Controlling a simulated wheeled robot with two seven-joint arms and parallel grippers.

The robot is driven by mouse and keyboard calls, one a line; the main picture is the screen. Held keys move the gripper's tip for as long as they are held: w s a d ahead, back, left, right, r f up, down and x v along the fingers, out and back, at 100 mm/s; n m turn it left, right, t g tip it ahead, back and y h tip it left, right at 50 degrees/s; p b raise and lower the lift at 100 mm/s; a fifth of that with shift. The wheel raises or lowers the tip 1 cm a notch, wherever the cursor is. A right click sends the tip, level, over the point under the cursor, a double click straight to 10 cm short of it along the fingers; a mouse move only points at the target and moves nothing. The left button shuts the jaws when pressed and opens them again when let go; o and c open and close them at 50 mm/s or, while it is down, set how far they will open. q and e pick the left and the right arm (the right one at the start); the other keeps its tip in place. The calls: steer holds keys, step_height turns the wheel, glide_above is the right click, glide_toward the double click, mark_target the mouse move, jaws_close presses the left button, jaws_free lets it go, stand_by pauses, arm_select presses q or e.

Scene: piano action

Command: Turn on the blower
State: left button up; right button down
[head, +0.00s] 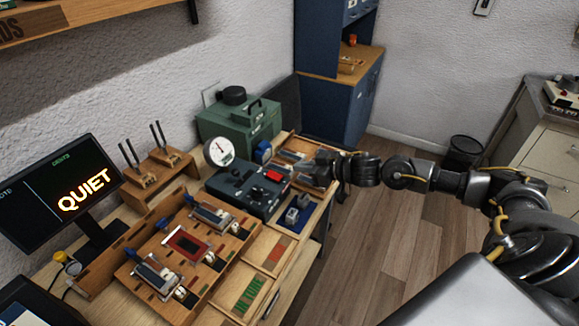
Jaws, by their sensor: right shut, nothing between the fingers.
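A dark control box (243,187) with knobs and a red switch (275,176) on its top right stands on the workbench. A green machine (238,124) with a black cap and a handle stands behind it, with a round white gauge (219,151) in front. No label shows which unit is the blower. My right gripper (296,168) is shut and empty, reaching in from the right just beside the red switch. Whether it touches the switch or the box is too small to tell. My left gripper is not in view.
A monitor (60,190) reading QUIET stands at the left. A wooden fixture (207,259) with several small mechanisms lies in front of the control box. A wooden stand (158,177) holds upright dark tools. A blue cabinet (338,109) stands behind. The floor (378,235) right of the bench is clear.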

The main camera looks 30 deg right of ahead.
steer(key=v, duration=0.2)
steer(key=f+b+v, duration=0.1)
steer(key=v, duration=0.1)
steer(key=shift+s+d+r, duration=0.1)
steer(key=shift+s+d, duration=0.1)
steer(key=shift+s, duration=0.15)
